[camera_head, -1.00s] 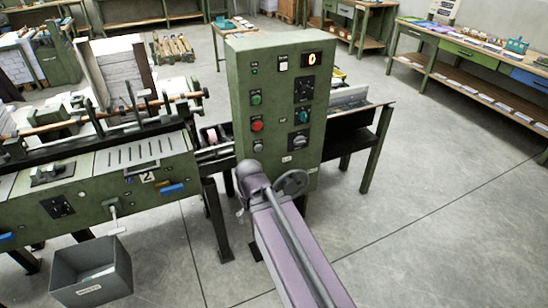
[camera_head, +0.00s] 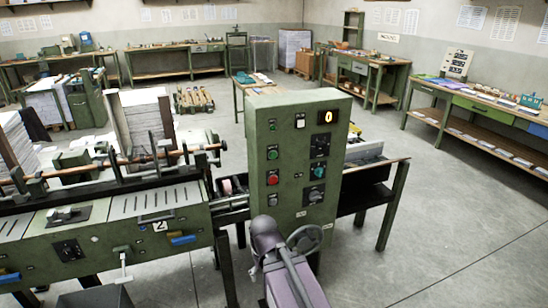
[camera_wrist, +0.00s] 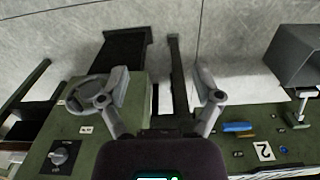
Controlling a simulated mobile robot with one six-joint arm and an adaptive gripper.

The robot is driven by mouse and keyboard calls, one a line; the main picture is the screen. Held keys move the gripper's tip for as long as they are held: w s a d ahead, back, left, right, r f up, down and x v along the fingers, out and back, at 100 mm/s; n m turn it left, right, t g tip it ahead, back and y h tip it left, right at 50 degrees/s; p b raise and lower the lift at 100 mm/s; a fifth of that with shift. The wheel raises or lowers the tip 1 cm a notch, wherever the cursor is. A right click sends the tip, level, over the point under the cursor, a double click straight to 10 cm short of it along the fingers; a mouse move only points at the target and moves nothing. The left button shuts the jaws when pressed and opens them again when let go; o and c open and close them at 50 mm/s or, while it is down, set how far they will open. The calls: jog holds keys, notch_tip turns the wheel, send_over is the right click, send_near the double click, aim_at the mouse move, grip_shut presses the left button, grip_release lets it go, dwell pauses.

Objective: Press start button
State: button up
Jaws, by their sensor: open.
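The green control cabinet (camera_head: 300,190) stands upright in the middle of the head view. The button labels are too small to read. My gripper (camera_wrist: 162,97) shows in the wrist view with its two fingers spread apart and nothing between them. It is in front of the cabinet's lower part, apart from the buttons. In the head view my arm hides the gripper. A knob (camera_wrist: 63,153) shows in the wrist view.
A handwheel (camera_head: 304,239) sits low on the cabinet, close to my arm. The machine bed (camera_head: 110,240) with a blue handle (camera_head: 183,240) extends left. A grey bin (camera_head: 95,298) stands below it. Open floor lies right; benches line the walls.

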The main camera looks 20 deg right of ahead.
grip_shut()
dwell(1.2)
